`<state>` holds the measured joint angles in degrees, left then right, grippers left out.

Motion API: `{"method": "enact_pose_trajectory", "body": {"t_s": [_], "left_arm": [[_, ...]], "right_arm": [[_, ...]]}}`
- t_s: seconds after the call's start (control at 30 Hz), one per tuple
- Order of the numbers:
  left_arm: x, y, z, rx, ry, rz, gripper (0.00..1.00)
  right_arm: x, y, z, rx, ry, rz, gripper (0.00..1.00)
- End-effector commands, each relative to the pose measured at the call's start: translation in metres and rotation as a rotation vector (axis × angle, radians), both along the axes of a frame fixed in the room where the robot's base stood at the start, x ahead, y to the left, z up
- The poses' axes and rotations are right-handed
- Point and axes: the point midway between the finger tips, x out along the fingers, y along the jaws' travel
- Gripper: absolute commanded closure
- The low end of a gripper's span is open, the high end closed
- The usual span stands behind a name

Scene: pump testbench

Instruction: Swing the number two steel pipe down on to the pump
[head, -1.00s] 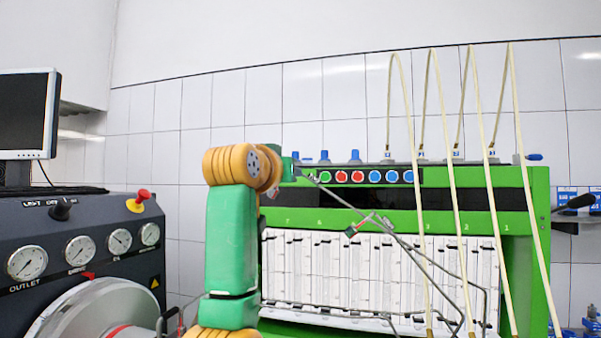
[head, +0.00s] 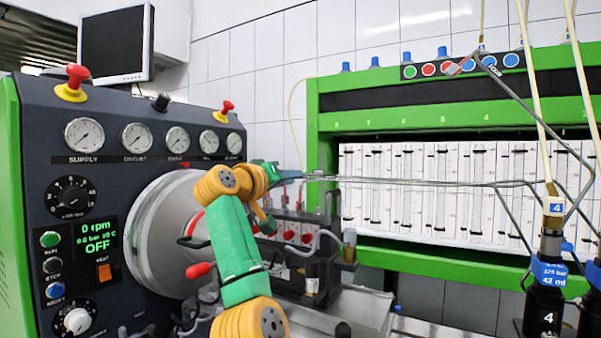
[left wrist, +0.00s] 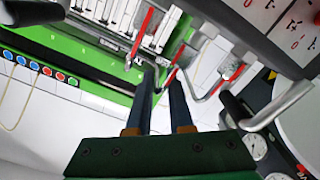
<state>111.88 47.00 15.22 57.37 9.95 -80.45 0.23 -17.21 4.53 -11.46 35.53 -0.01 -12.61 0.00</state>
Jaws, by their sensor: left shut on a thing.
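A thin grey steel pipe (head: 420,183) runs almost level from my left gripper (head: 292,175) to the injectors at the right. I cannot read a number on it. My left gripper is shut on the pipe near its left end, above the pump (head: 300,238), which has several red-marked outlets. In the left wrist view the fingers (left wrist: 162,88) close around a bent pipe with red parts close by. The exact contact is small there. Whether the pipe end touches the pump cannot be told. My right gripper is not in view.
A second bent steel pipe (head: 535,120) rises to the rail at the upper right. A black injector marked 4 (head: 545,300) stands at the lower right. The dark control panel (head: 125,185) and a grey round housing (head: 150,240) are at the left.

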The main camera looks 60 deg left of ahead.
Motion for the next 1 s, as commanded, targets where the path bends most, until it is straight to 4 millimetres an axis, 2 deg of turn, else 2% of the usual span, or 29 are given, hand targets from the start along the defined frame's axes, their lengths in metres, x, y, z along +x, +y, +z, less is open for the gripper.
{"method": "enact_pose_trajectory", "body": {"t_s": [0.03, 0.2, 0.6, 0.63, 0.7, 1.0], "left_arm": [[-0.001, 0.002, -0.009, -0.009, -0.005, 0.001, 1.00], [-0.002, 0.004, -0.018, -0.026, -0.013, 0.000, 1.00], [-0.002, 0.005, -0.023, -0.034, -0.004, 0.000, 1.00], [-0.002, 0.005, -0.023, -0.034, -0.004, 0.000, 0.76], [-0.002, 0.005, -0.022, -0.034, -0.005, 0.000, 0.60], [-0.005, 0.004, -0.021, -0.029, -0.012, 0.000, 0.60]], "right_arm": [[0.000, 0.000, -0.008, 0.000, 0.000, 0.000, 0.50], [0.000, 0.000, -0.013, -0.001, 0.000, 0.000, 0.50], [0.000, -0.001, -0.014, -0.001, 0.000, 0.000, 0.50], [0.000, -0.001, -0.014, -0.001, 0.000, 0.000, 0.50], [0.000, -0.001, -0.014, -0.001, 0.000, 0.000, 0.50], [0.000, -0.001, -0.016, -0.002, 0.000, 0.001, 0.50]]}}
